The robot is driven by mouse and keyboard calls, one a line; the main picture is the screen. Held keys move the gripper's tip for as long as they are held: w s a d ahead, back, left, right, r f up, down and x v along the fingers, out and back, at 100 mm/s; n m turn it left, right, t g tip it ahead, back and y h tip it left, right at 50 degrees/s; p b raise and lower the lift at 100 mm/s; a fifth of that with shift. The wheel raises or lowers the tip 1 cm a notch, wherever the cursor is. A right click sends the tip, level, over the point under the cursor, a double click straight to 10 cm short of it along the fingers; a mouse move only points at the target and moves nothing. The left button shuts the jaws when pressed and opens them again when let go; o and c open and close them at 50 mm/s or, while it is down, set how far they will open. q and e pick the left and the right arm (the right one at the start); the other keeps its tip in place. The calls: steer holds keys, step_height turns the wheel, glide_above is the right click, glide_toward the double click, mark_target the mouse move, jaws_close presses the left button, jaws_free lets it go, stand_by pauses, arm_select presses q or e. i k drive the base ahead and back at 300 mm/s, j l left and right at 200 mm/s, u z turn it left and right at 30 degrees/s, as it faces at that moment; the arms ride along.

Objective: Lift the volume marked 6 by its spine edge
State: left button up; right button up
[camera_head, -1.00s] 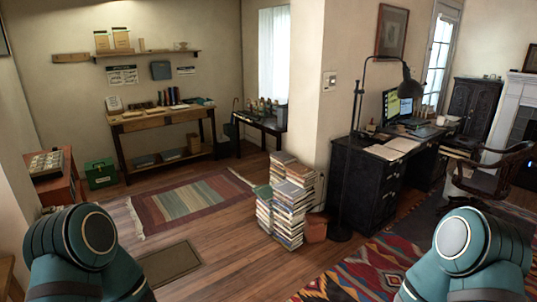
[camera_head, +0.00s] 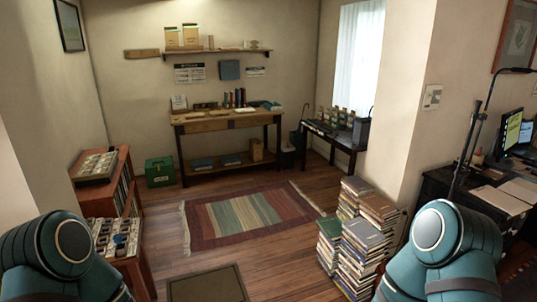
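A row of upright books (camera_head: 234,98) stands on the wooden table (camera_head: 205,125) against the far wall. Their spines are too small to read, so I cannot tell which volume is marked 6. Tall stacks of books (camera_head: 362,236) stand on the floor at the lower right, with no readable numbers. My two arms show only as teal links at the lower left and lower right. Both grippers are out of the picture.
A striped rug (camera_head: 245,218) lies on the open wood floor before the table. A red-brown cabinet (camera_head: 128,190) stands at the left, with a green box (camera_head: 160,171) beyond it. A dark side table (camera_head: 338,143) is under the window. A dark desk (camera_head: 450,187) is at the right.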

mark_target(331, 227)
steer(key=i+j, duration=0.1)
steer(key=i, duration=1.3)
steer(key=i+z, duration=0.7)
steer(key=i+j+z, duration=0.2)
steer(key=z, duration=0.2)
steer(key=i+j+z, duration=0.15)
steer(key=i+z, duration=0.25)
steer(key=i+j+z, duration=0.75)
steer(key=k+l, duration=0.05)
steer(key=l, duration=0.05)
